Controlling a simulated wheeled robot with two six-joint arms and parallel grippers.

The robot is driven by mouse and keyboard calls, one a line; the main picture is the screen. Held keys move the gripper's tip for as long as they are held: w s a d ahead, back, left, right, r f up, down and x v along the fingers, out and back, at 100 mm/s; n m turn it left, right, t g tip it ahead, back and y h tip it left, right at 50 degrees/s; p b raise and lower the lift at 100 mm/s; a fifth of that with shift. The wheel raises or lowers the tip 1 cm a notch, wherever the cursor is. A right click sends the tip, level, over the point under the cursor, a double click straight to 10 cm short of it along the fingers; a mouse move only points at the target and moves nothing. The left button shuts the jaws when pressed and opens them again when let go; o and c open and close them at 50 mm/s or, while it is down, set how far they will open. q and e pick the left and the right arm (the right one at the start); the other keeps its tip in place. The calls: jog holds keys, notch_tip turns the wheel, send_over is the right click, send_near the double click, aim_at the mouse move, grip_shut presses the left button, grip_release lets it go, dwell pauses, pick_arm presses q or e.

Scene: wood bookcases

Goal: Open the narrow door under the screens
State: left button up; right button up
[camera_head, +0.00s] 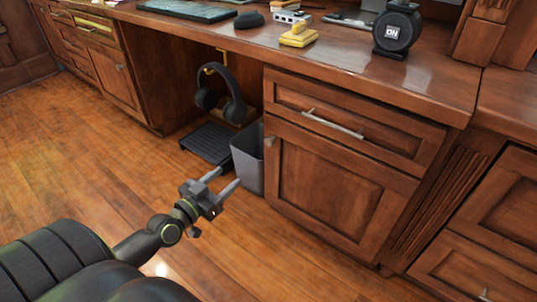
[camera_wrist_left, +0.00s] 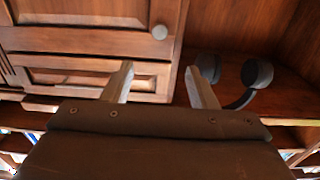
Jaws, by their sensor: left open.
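The wooden cabinet door (camera_head: 325,190) is closed, below a closed drawer (camera_head: 350,122) at the desk's right part. Its small round knob (camera_head: 270,141) is at the door's upper left corner. My left gripper (camera_head: 228,177) is open and empty, left of the door and lower than the knob, in front of the grey bin. In the left wrist view the scene looks upside down: the door (camera_wrist_left: 75,12) is at top left, and the knob (camera_wrist_left: 159,32) shows beyond my open fingers (camera_wrist_left: 160,68), apart from them. My right gripper is not in view.
A grey bin (camera_head: 247,160) stands beside the door's left edge. A black footrest (camera_head: 208,143) lies on the floor under the desk, and headphones (camera_head: 222,95) hang above it. The drawer has a bar handle (camera_head: 332,124). The wooden floor in front is clear.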

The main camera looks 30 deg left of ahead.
aim_at(267, 143)
pick_arm(q)
jog(key=w, duration=0.5)
jog(key=w+d, duration=0.1)
jog(key=w, duration=1.1)
jog(key=shift+w+d, duration=0.15)
jog(key=shift+d, duration=0.05)
grip_shut()
